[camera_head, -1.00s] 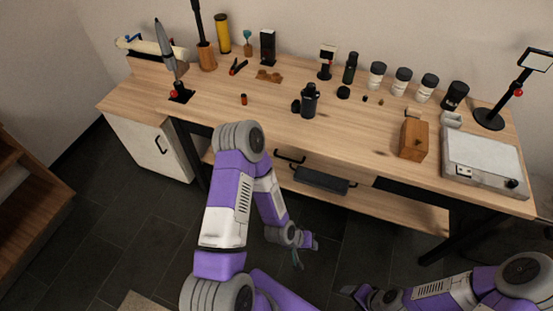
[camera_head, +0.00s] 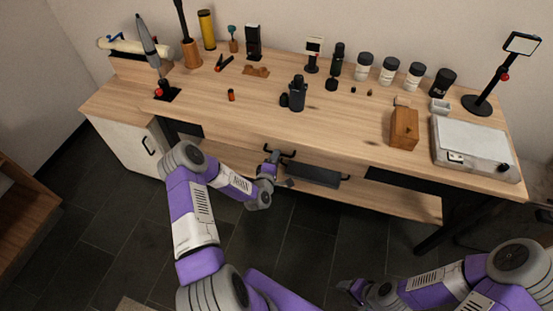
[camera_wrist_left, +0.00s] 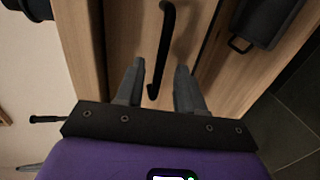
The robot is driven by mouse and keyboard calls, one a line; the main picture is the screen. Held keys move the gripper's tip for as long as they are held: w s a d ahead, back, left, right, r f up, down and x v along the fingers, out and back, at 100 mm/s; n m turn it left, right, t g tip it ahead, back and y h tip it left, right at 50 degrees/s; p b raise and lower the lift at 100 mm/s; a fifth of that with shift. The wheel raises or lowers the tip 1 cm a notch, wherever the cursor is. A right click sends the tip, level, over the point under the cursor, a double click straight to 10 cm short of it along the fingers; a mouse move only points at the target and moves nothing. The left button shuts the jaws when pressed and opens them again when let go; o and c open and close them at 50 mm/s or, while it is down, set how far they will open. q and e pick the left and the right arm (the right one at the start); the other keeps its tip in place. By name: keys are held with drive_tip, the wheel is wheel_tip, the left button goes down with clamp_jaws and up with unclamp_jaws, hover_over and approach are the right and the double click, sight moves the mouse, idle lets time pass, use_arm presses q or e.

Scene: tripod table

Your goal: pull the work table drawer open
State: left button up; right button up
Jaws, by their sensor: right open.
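The wooden work table (camera_head: 340,135) has a drawer below its top with a black bar handle (camera_head: 288,154). In the left wrist view the drawer front (camera_wrist_left: 195,22) is light wood, and the black handle (camera_wrist_left: 164,45) runs between my two finger tips. My left gripper (camera_head: 275,157) is at the handle; it also shows in the left wrist view (camera_wrist_left: 159,72). Its fingers are apart, one on each side of the handle, with gaps visible. The drawer looks shut. My right gripper (camera_head: 344,287) is low at the front, away from the table, open and small in view.
A dark tray (camera_head: 314,175) with a handle sits below and right of the drawer handle; it also shows in the left wrist view (camera_wrist_left: 265,18). A white cabinet (camera_head: 125,150) stands under the table's left end. A wooden box (camera_head: 404,128) and several bottles stand on top.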

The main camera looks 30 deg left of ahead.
use_arm(q)
drive_tip(key=shift+w+a+f, duration=0.1)
drive_tip(key=shift+w+a, duration=0.05)
drive_tip(key=shift+w, duration=0.5)
clamp_jaws()
